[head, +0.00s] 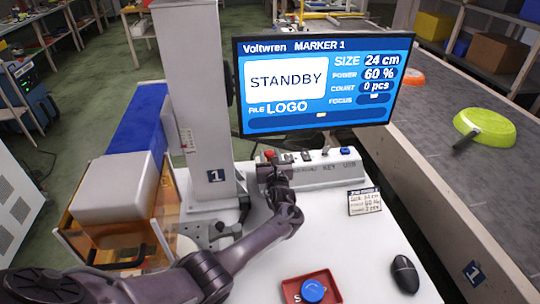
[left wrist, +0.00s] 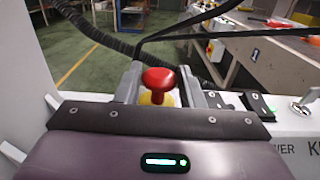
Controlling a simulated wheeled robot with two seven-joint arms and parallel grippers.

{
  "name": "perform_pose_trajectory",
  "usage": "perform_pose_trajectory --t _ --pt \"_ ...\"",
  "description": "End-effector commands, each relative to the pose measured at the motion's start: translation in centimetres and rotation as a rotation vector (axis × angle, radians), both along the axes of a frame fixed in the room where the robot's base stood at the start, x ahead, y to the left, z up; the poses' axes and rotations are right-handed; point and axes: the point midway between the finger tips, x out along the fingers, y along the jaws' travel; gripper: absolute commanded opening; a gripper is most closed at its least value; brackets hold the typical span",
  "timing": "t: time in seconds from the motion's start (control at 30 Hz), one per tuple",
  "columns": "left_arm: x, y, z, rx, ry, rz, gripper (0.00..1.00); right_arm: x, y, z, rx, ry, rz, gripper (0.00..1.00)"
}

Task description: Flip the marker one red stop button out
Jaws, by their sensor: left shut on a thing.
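The red stop button (head: 268,154) is on the control strip (head: 320,172) below the monitor. In the left wrist view the red mushroom cap (left wrist: 158,79) sits on a yellow collar between my two fingers. My left gripper (head: 271,164) is shut on the button, with a finger at each side, and it also shows in the left wrist view (left wrist: 159,90). The monitor (head: 318,85) reads MARKER 1, STANDBY, count 0 pcs. My right gripper is not in view.
A white column (head: 193,80) stands left of the strip. A black mouse (head: 405,274), a card (head: 364,202) and a red tray (head: 327,277) with a blue knob lie on the white table. A green pan (head: 486,127) is on the conveyor at right.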

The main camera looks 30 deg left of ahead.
Motion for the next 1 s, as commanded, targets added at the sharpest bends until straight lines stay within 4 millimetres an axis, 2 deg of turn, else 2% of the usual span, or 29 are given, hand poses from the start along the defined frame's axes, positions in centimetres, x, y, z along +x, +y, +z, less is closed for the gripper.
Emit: perform_pose_trajectory --t 0.03,0.27,0.3,0.43,0.77,1.0 --pt "0.0 0.0 0.6 0.003 -0.005 0.001 0.0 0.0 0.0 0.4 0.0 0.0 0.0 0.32" --pt "0.1 0.0 0.5 0.004 -0.01 0.002 0.0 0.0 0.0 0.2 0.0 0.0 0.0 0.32" --pt "0.1 0.0 0.6 0.003 -0.011 0.002 0.39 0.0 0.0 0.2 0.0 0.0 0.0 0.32" --pt "0.0 0.0 0.5 0.003 -0.009 0.002 0.56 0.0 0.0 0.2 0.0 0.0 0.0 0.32" --pt "-0.2 -0.1 0.4 0.003 -0.005 0.001 0.57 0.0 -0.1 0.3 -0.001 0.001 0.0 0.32" --pt "-2.9 -2.2 0.4 0.002 -0.005 -0.001 0.57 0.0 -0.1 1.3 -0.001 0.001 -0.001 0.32"
